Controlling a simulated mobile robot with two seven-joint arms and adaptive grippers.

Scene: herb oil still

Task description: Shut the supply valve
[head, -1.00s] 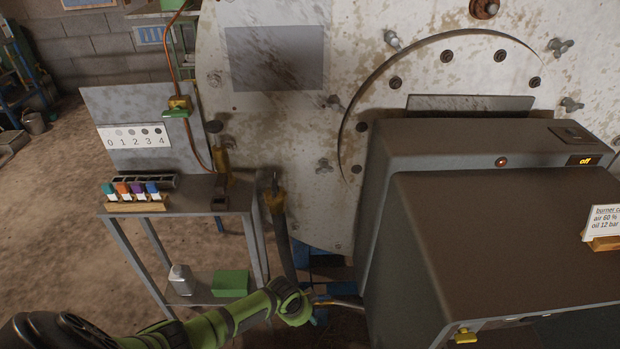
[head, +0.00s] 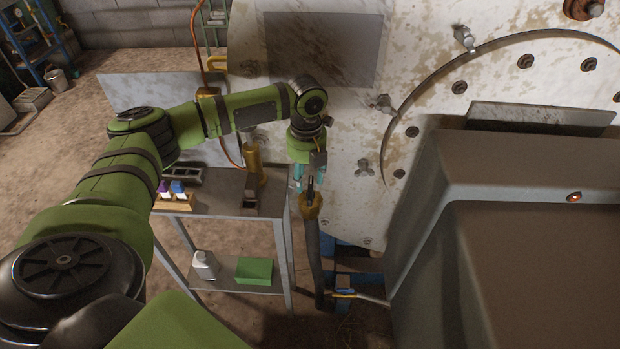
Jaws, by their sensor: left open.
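A brass valve body (head: 309,206) sits on top of a thick dark upright pipe (head: 313,250), in front of the boiler plate. A short dark lever (head: 311,187) stands roughly upright on it. I take this for the supply valve. My left gripper (head: 307,178) hangs fingers-down from the arm at the lever, open, with the fingertips around or just beside it; I cannot tell if they touch. The wrist hides part of the boiler plate behind. My right gripper is not in view.
A grey metal bench (head: 228,205) stands left of the pipe, with a rack of coloured bottles (head: 176,192) and a brass fitting (head: 253,165). A green box (head: 254,271) is on its lower shelf. The large dark burner housing (head: 530,270) fills the right.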

